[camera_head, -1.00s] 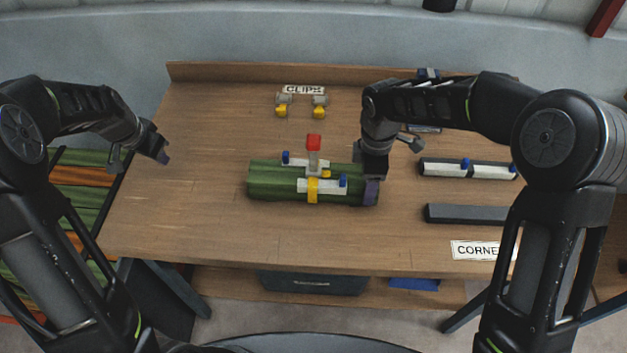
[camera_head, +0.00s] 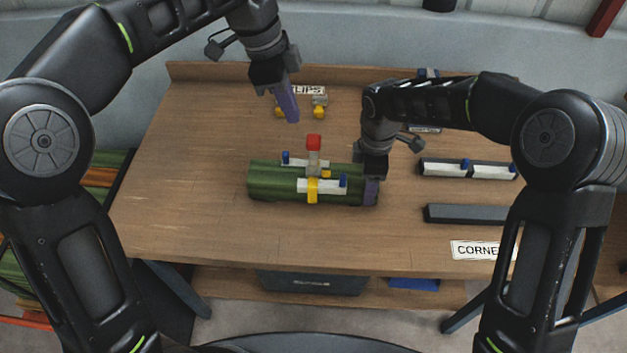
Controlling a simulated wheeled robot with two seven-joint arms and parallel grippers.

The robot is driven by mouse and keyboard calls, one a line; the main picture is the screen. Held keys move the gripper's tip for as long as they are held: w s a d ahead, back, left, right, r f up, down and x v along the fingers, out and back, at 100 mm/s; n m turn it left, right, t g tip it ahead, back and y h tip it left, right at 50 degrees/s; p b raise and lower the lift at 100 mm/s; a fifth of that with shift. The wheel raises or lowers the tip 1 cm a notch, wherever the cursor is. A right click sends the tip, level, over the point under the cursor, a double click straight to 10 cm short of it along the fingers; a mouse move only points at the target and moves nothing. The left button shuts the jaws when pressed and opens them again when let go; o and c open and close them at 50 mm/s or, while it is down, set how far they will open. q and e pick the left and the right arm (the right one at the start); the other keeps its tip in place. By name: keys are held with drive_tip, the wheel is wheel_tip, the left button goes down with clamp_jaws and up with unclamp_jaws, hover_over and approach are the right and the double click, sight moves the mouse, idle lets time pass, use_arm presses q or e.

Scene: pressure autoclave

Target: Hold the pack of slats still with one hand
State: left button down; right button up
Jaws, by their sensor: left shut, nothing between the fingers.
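The pack of green slats (camera_head: 272,186) lies lengthwise across the middle of the wooden table, with white, yellow and blue pieces and a red-topped upright on it. My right gripper (camera_head: 371,190) is at the pack's right end, its purple finger against or beside that end. Whether it grips the slats cannot be told from this view. My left gripper (camera_head: 291,115) is shut and empty. It hangs above the table behind the pack, in front of the clips, apart from the slats.
Yellow and grey clips (camera_head: 319,108) stand at the back by the CLIPS label, partly hidden by my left gripper. White corner pieces (camera_head: 467,169) and a dark bar (camera_head: 466,213) lie at the right, near the CORNER label (camera_head: 478,250). The table's left and front are clear.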

sight(314, 138)
use_arm(q)
drive_tip(key=shift+f, duration=0.1)
drive_tip(key=a+x, duration=0.2)
drive_tip(key=x, duration=0.6)
drive_tip(key=shift+f, duration=0.25)
drive_tip(key=shift+d, duration=0.1)
idle(2.0)
drive_tip(key=shift+d+f, duration=0.15)
drive_tip(key=shift+d, duration=1)
drive_tip(key=shift+d+f, duration=0.15)
drive_tip(key=shift+d, duration=1)
drive_tip(key=shift+a+r, duration=0.15)
drive_tip(key=shift+a, duration=1.05)
drive_tip(key=shift+a+r, duration=0.2)
drive_tip(key=shift+a, duration=1)
drive_tip(key=shift+d, duration=0.15)
